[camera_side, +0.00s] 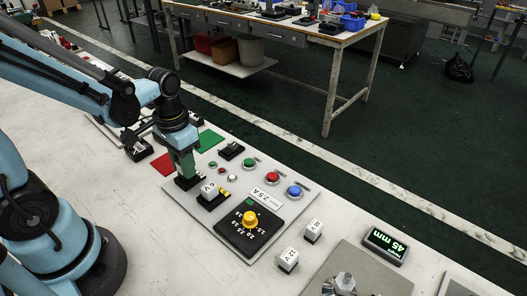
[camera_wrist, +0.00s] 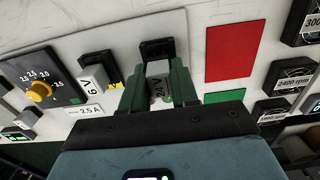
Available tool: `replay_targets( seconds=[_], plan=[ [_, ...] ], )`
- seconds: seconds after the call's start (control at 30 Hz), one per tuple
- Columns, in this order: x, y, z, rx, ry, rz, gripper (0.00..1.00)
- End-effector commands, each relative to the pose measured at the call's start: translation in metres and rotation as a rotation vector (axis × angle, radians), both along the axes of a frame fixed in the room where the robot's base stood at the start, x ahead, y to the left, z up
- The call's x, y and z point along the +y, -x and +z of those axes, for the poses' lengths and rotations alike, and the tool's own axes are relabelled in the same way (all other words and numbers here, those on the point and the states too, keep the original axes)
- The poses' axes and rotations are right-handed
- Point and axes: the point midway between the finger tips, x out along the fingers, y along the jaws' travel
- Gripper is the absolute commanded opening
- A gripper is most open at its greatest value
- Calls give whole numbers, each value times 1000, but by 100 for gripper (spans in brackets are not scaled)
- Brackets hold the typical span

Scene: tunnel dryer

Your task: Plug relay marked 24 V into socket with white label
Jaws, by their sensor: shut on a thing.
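My gripper (camera_wrist: 157,88) is shut on the relay marked 24 V (camera_wrist: 158,88), a small pale block between its green fingers. In the side view my gripper (camera_side: 186,166) points down over the panel, and its fingers hide the relay. A black socket (camera_wrist: 157,47) is directly at the relay's far end; it shows low at the fingertips in the side view (camera_side: 188,183). I cannot tell how deep the relay sits in it, and no white label on it can be made out. A neighbouring black socket (camera_wrist: 95,59) holds a relay marked 6 V (camera_wrist: 93,80) and has a yellow label (camera_wrist: 116,86).
A 12 V relay (camera_side: 288,260) and another relay (camera_side: 313,231) stand loose on the table, near a 45 mm display (camera_side: 384,245).

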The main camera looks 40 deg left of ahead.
Motion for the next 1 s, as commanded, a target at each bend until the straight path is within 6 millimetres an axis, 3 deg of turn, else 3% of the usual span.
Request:
replay_targets(
  seconds=[0.73, 0.77, 0.93, 1.0],
  plan=[
    [0, 0, -17, 0, 0, 0, 0],
    [0, 0, -17, 0, 0, 0, 30],
    [1, 0, -17, 0, -3, 0, 56],
    [1, 0, -17, 0, -6, 1, 59]
  ],
)
